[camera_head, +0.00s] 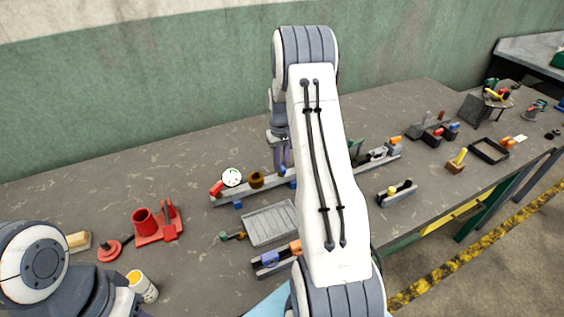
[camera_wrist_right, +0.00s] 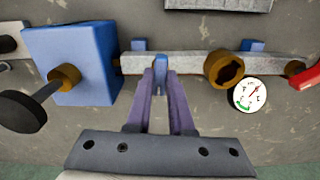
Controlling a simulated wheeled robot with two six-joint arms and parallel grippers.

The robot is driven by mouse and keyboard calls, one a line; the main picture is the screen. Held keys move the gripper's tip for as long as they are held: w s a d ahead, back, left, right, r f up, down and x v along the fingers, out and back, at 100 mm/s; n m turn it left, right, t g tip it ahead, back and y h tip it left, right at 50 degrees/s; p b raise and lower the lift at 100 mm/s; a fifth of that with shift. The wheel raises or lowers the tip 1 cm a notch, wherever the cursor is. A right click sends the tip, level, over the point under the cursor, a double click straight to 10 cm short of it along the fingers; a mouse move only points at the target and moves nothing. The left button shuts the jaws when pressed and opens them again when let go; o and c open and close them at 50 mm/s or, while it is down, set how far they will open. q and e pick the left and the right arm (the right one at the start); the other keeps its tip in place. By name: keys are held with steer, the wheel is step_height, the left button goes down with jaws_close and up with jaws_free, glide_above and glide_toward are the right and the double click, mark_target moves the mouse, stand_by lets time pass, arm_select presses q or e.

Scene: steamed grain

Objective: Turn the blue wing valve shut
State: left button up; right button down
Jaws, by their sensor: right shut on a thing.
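The blue wing valve (camera_wrist_right: 160,64) shows in the right wrist view as a small upright blue wing on a grey pipe (camera_wrist_right: 190,62). My right gripper (camera_wrist_right: 161,76) has a purple finger on each side of the wing and is shut on it. In the head view my right gripper (camera_head: 281,156) points down at the pipe (camera_head: 232,197), and the wing is hidden there. How far the wing is turned is hard to tell. My left arm shows at the lower left of the head view, but its gripper is out of view.
On the pipe stand a brown fitting (camera_wrist_right: 224,70), a round gauge (camera_wrist_right: 250,94) and a red handle (camera_wrist_right: 304,78). A blue block (camera_wrist_right: 72,60) with a black handwheel (camera_wrist_right: 22,110) is at the other side. A grey tray (camera_head: 270,223) and red stand (camera_head: 158,224) lie nearby.

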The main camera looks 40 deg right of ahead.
mark_target(282, 165)
steer(key=shift+n, duration=0.6)
steer(key=c, duration=0.8)
jaws_free()
step_height(282, 165, up, 11)
steer(key=b, duration=0.2)
steer(key=shift+f, duration=0.2)
